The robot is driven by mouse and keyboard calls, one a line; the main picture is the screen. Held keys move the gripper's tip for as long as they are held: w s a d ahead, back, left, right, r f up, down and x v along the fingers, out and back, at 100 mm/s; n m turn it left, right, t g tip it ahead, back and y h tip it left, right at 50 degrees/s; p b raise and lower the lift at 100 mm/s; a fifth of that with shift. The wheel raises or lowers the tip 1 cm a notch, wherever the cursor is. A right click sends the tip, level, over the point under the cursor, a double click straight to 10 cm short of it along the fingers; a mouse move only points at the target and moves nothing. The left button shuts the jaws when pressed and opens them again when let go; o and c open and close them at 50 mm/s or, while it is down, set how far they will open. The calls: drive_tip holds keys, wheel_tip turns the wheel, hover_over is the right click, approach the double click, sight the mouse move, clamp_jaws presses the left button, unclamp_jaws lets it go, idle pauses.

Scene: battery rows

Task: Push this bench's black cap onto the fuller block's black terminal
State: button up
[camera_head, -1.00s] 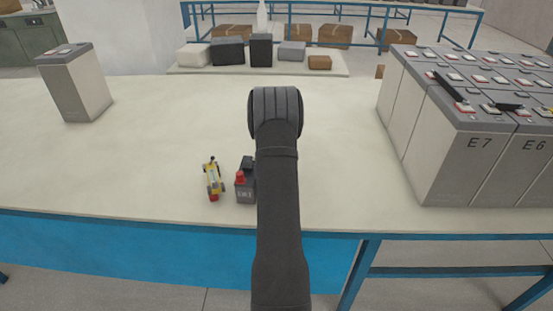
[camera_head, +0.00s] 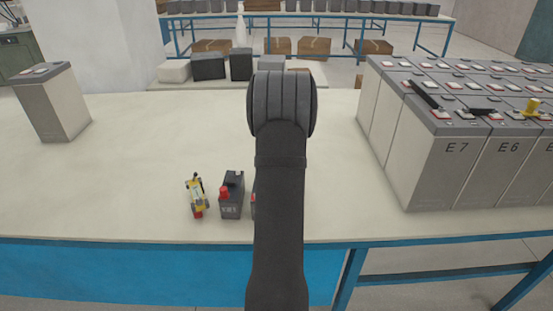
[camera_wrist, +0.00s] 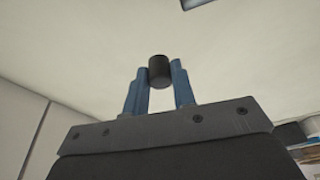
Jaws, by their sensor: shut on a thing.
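A black cylindrical cap (camera_wrist: 159,74) sits between the blue fingertips of my gripper (camera_wrist: 160,70) in the wrist view. The gripper is shut on it, with pale surface behind. In the head view my dark arm hides the gripper and cap. A small dark grey block (camera_head: 231,205) stands on the bench, left of my arm, with a red piece at its front left and a dark raised piece on top. A sliver of another dark thing with red (camera_head: 253,204) shows beside it, mostly hidden by my arm. I cannot tell which block is fuller.
A yellow and grey tool (camera_head: 196,196) lies left of the small block. Large grey batteries, marked E7 (camera_head: 446,165) and E6, fill the bench's right side, with a yellow piece (camera_head: 533,107) on top. A single tall battery (camera_head: 52,108) stands at left. The left middle is clear.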

drive_tip(key=s+a+r+n, duration=0.1)
drive_tip(key=a+r+n, duration=0.1)
drive_tip(key=a, duration=0.3)
drive_tip(key=s+a+r+n+y, duration=0.1)
drive_tip(key=s+a+r+n, duration=0.1)
drive_tip(key=a, duration=0.4)
drive_tip(key=s+a+r+n, duration=0.1)
drive_tip(key=a+r, duration=0.1)
drive_tip(key=a, duration=0.3)
drive_tip(key=shift+s+a+n+y, duration=0.15)
drive_tip(key=shift+a+n+y, duration=0.15)
drive_tip(key=shift+n, duration=0.1)
drive_tip(key=shift+f, duration=0.1)
hover_over(238, 171)
drive_tip(key=shift+s+f, duration=0.1)
drive_tip(key=shift+f, duration=2.05)
drive_tip(key=shift+f, duration=1.45)
drive_tip(key=o, duration=1.5)
drive_tip(key=shift+r, duration=0.1)
drive_tip(key=shift+r, duration=3.45)
